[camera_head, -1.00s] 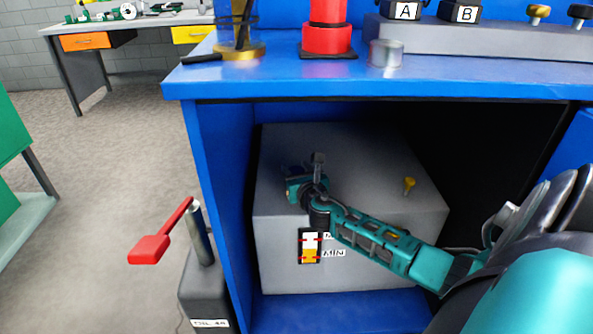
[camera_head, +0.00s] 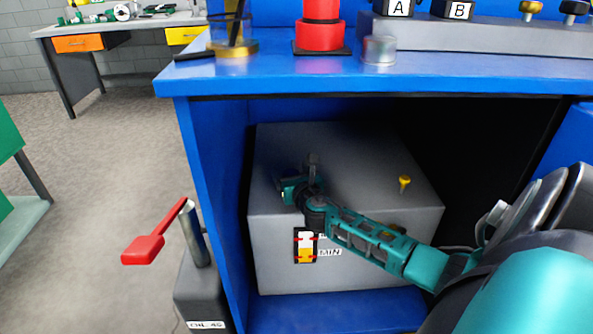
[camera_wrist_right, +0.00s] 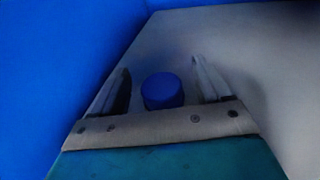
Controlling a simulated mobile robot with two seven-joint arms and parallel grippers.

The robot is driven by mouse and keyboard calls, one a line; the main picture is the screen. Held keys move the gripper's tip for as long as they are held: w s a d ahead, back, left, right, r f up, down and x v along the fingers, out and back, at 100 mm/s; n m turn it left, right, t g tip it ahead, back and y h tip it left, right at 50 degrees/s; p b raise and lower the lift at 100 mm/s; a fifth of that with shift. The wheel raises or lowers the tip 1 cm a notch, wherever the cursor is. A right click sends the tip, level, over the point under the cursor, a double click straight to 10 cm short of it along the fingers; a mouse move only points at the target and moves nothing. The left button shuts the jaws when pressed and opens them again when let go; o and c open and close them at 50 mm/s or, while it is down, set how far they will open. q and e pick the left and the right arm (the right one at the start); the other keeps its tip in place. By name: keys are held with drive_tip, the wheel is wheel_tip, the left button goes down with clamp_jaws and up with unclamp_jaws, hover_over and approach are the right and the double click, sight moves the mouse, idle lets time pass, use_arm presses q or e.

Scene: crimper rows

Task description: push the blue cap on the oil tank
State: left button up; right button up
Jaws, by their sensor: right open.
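The oil tank (camera_head: 350,150) is a grey box inside the blue cabinet, with a level gauge (camera_head: 305,246) marked MIN on its front. My right gripper (camera_head: 292,184) is over the left part of the tank's top. The blue cap (camera_wrist_right: 162,91) shows in the right wrist view, between the two open fingers of the right gripper (camera_wrist_right: 160,85) and apart from both. In the head view the cap is hidden behind the gripper. Whether the cap sits fully down on the tank cannot be told. My left gripper is not in view.
The blue cabinet wall (camera_head: 212,190) stands close to the left of the tank, and the blue bench top (camera_head: 300,75) is above it. A yellow knob (camera_head: 404,182) stands on the tank's right side. A red-handled lever (camera_head: 150,243) stands outside at left.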

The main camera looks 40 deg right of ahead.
drive_tip(key=shift+s+a+f, duration=0.2)
drive_tip(key=shift+s, duration=0.2)
drive_tip(key=p+v, duration=0.1)
drive_tip(key=v, duration=0.4)
drive_tip(key=p+v, duration=0.2)
drive_tip(key=v, duration=0.3)
drive_tip(key=shift+s+a+r, duration=0.1)
drive_tip(key=shift+s+r, duration=0.2)
drive_tip(key=shift+s+a+r, duration=0.15)
drive_tip(key=shift+s+a, duration=0.15)
drive_tip(key=shift+s, duration=0.35)
